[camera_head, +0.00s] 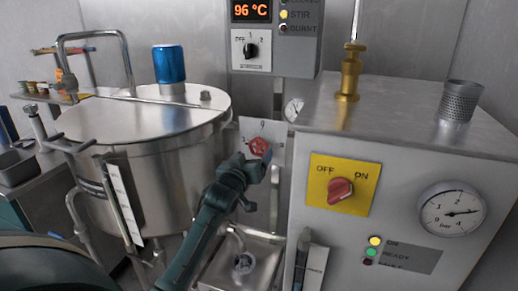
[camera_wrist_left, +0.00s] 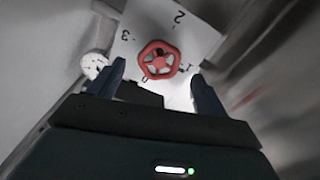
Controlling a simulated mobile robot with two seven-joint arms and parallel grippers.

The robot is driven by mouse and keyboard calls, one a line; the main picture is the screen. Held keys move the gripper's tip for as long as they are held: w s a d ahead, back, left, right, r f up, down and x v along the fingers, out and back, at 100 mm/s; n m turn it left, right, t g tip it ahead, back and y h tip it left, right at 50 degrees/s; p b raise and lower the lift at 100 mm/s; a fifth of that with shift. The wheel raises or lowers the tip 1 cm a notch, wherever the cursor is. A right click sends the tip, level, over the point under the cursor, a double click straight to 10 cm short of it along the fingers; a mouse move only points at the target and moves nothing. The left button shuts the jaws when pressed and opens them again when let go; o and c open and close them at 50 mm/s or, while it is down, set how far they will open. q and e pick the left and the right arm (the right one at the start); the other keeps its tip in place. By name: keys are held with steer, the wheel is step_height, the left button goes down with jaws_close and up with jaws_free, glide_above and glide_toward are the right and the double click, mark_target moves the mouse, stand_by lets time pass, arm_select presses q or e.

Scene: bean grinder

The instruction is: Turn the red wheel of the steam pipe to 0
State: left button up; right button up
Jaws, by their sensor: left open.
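The red wheel (camera_head: 259,147) is small and sits on a pale plate (camera_head: 277,132) between the steel tank and the grey machine. In the left wrist view the wheel (camera_wrist_left: 158,61) has a dark centre, with the marks 0, 1, 2 and 3 around it on the plate (camera_wrist_left: 190,40). My left gripper (camera_head: 255,165) is just in front of the wheel and hides its lower part in the head view. In the left wrist view its two fingers (camera_wrist_left: 160,85) are apart, one on each side below the wheel, with nothing held. I cannot tell whether they touch it. My right gripper is out of view.
A steel tank (camera_head: 150,165) with a blue-capped motor (camera_head: 169,64) stands to the left. The grey machine (camera_head: 400,130) on the right has a red OFF/ON knob (camera_head: 341,190) and a gauge (camera_head: 452,210). A display (camera_head: 251,10) above reads 96 °C.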

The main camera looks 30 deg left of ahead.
mark_target(258, 149)
arm_select(q)
steer(key=x, duration=0.5)
steer(key=shift+w, duration=0.1)
steer(key=shift+w+a, duration=0.1)
steer(key=shift+w, duration=0.25)
steer(key=c, duration=1)
